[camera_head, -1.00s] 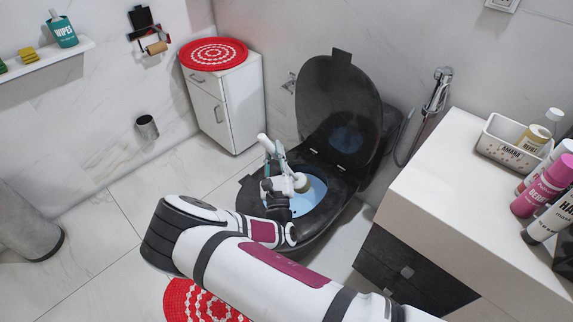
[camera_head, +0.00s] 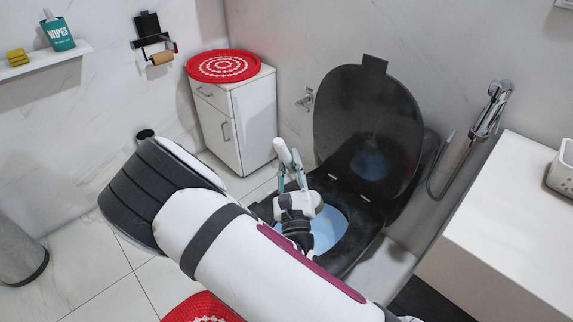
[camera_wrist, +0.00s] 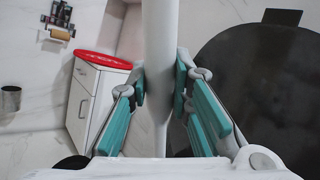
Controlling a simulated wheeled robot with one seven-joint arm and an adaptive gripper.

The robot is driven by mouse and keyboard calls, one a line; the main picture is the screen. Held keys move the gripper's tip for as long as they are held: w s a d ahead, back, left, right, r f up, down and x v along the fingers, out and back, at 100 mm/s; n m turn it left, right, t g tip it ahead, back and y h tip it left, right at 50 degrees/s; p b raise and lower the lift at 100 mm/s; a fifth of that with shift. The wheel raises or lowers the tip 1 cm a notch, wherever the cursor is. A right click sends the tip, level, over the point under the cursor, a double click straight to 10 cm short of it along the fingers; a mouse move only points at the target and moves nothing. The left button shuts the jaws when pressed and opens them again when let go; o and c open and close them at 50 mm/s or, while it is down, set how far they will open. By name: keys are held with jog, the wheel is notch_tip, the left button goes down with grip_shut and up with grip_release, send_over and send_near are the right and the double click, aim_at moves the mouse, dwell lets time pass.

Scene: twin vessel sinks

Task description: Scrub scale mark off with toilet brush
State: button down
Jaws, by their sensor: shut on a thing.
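The toilet brush's white handle (camera_head: 283,152) stands tilted up from my gripper (camera_head: 290,181); it also fills the middle of the wrist view (camera_wrist: 158,45). My gripper's teal fingers (camera_wrist: 161,85) are shut around the handle, one on each side. The black toilet (camera_head: 362,208) has its lid (camera_head: 365,110) raised, and its bowl interior is light blue (camera_head: 330,228). My gripper is above the left part of the bowl. The brush head cannot be clearly told from the gripper parts. No scale mark can be made out; my arm and gripper hide part of the bowl.
A white cabinet (camera_head: 255,120) with a red mat (camera_head: 222,66) stands behind left. A white counter (camera_head: 500,220) is at right, and a hand sprayer (camera_head: 492,108) hangs on the wall. A red rug (camera_head: 203,308) and grey bin (camera_head: 20,250) are lower left.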

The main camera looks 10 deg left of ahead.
jog(key=w+d+f+b, duration=0.1)
jog(key=w+f+b, duration=0.1)
jog(key=f+b, duration=0.2)
jog(key=w+d+f+b, duration=0.1)
jog(key=d+f+b, duration=0.1)
jog(key=f+b, duration=0.2)
jog(key=w+d+f+b, duration=0.1)
jog(key=f+b, duration=0.3)
jog(key=f, duration=0.5)
jog(key=shift+w+d, duration=0.2)
jog(key=shift+w, duration=0.6)
jog(key=shift+w+r, duration=0.1)
jog(key=shift+r, duration=0.05)
